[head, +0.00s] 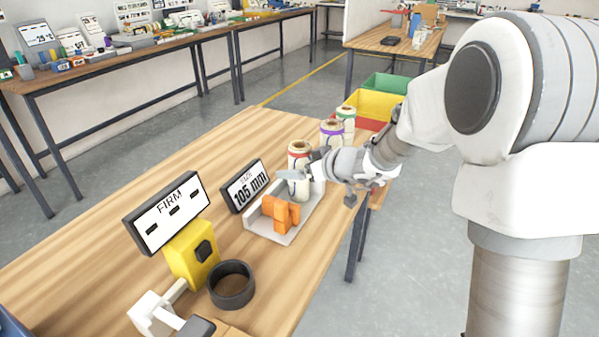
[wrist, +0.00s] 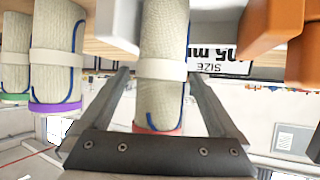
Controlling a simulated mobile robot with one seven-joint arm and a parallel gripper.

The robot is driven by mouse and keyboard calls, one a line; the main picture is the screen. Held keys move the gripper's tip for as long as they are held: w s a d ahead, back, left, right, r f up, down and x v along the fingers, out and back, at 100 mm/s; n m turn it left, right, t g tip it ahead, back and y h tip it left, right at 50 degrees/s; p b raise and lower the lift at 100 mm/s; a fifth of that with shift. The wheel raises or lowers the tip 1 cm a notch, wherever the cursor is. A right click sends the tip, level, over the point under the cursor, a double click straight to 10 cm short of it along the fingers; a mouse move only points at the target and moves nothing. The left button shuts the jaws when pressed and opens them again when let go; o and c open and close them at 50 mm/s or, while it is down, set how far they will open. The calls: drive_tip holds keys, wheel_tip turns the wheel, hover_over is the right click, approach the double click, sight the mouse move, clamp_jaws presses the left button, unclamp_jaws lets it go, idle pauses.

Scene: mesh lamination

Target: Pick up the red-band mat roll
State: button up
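The red-band mat roll (head: 299,154) stands upright on the wooden table in the head view, a cream roll with a red band at its top. My gripper (head: 300,174) reaches it from the right, and a fingertip crosses in front of it. In the wrist view, which is upside down, the roll (wrist: 163,45) with its pale strap and red end lies between the two open fingers (wrist: 158,80). A gap shows at the left finger; the right finger is very close to the roll, and contact is unclear. The roll's lower part is partly hidden.
Purple-band (head: 331,133) and green-band (head: 346,117) rolls stand behind. A grey tray with an orange block (head: 280,212) and a "105 mm" size display (head: 246,186) are close by. Yellow (head: 372,104) and green (head: 390,83) bins stand farther back. A dark ring (head: 231,285) lies at the front.

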clamp_jaws()
drive_tip(key=shift+r, duration=0.1)
idle(0.3)
